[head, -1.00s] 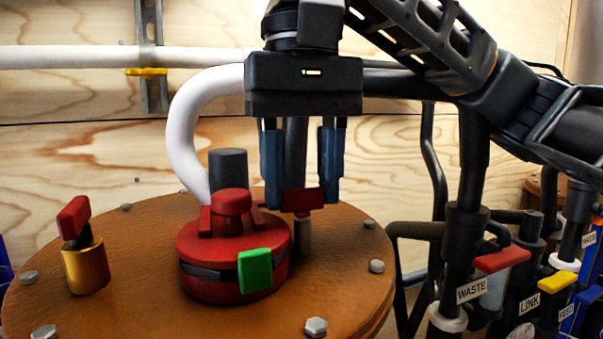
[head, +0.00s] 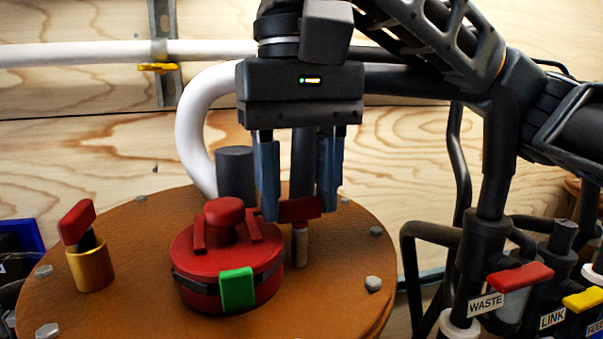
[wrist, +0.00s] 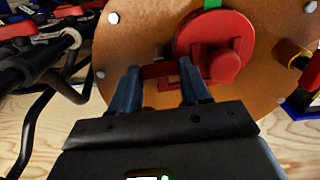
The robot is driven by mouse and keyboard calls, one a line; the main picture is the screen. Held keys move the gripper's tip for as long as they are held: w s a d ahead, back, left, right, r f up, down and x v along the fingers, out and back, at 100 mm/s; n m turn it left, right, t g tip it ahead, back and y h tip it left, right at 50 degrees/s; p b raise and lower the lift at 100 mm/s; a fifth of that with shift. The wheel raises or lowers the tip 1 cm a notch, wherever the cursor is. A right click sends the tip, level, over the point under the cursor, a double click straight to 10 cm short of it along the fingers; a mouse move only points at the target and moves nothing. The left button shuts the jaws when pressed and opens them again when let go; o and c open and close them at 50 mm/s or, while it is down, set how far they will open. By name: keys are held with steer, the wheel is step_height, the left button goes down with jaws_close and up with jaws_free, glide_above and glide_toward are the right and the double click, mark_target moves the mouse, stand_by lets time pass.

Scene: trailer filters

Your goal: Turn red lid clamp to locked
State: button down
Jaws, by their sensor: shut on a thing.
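A round red lid (head: 215,260) with a knob on top and a green tab (head: 237,289) at its front sits on the brown drum top (head: 130,300). A small red bar (head: 299,209), apparently the lid clamp, sits on a short metal post (head: 300,246) to the right of the lid. My gripper (head: 299,212) points down and is shut on this bar, one finger at each end. In the wrist view the bar (wrist: 158,70) lies between the fingertips, close to the lid (wrist: 240,35). Its contact faces are partly hidden by the fingers.
A red-handled brass valve (head: 90,268) stands on the drum top at left. A grey stub (head: 236,172) and white hose (head: 193,130) are behind the lid. Dark pipes with red WASTE (head: 520,277) and yellow LINK (head: 585,299) handles crowd the right side. Bolts ring the drum top.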

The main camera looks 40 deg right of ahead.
steer(key=c, duration=0.5)
jaws_free()
steer(key=shift+r, duration=3.9)
